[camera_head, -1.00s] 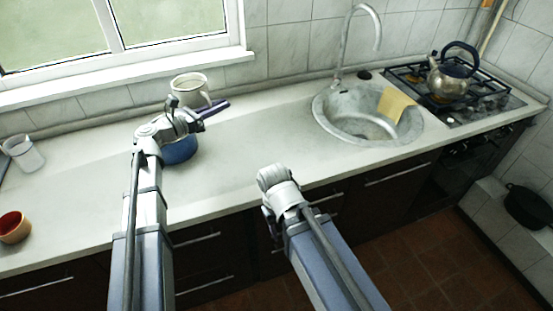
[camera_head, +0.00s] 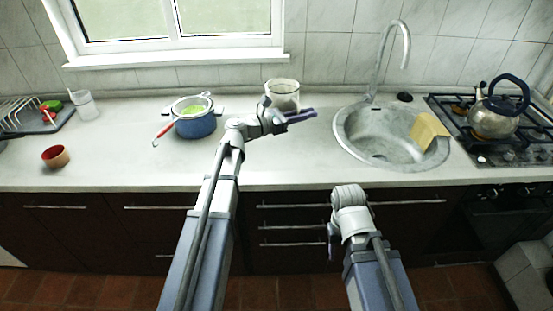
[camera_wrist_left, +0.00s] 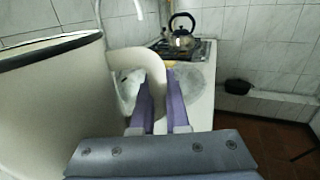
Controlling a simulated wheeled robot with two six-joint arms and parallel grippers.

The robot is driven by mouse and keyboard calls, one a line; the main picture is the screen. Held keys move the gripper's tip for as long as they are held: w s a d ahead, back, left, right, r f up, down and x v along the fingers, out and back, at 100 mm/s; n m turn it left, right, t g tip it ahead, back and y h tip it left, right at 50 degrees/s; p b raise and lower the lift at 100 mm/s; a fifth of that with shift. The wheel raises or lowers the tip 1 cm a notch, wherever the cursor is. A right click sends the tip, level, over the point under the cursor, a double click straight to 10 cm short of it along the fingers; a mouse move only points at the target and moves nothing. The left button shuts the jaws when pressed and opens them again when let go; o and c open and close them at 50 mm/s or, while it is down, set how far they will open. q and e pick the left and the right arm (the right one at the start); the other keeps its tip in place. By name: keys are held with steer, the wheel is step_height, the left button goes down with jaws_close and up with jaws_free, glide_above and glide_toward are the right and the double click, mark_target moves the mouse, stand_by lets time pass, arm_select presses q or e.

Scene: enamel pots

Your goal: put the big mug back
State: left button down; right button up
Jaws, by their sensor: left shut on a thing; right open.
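The big mug (camera_head: 283,97) is white with a dark rim. It is upright at the back of the counter in the head view, partly behind my left gripper (camera_head: 298,116). In the left wrist view the mug (camera_wrist_left: 50,110) fills the left side, and its handle lies between the purple fingers (camera_wrist_left: 160,108). My left gripper is shut on that handle. I cannot tell whether the mug's base touches the counter. My right gripper (camera_head: 331,240) hangs open in front of the counter's front edge, its fingers mostly hidden by the wrist.
A blue pot (camera_head: 196,127) with a red-handled strainer (camera_head: 178,122) stands left of the mug. The sink (camera_head: 365,148) with a yellow board (camera_head: 427,130) is to the right, then the kettle (camera_head: 492,118) on the stove. A reddish cup (camera_head: 56,157) and a clear cup (camera_head: 86,105) stand left. The front counter is clear.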

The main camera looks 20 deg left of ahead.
arm_select(q)
steer(key=a+f+n+t+y+b, duration=0.1)
steer(key=f+b, duration=0.3)
steer(key=w+a+f+t+y+b, duration=0.1)
steer(key=a+f+b, duration=0.1)
steer(key=f+b, duration=0.2)
steer(key=w+a+f+n+t+y+b, duration=0.1)
steer(key=a+f+b, duration=0.1)
steer(key=f+b, duration=0.3)
steer(key=shift+f+n, duration=0.3)
steer(key=shift+f, duration=0.4)
step_height(320, 180, down, 4)
steer(key=b, duration=0.3)
steer(key=shift+r+b, duration=0.1)
steer(key=shift+b, duration=0.25)
steer(key=c, duration=0.9)
jaws_free()
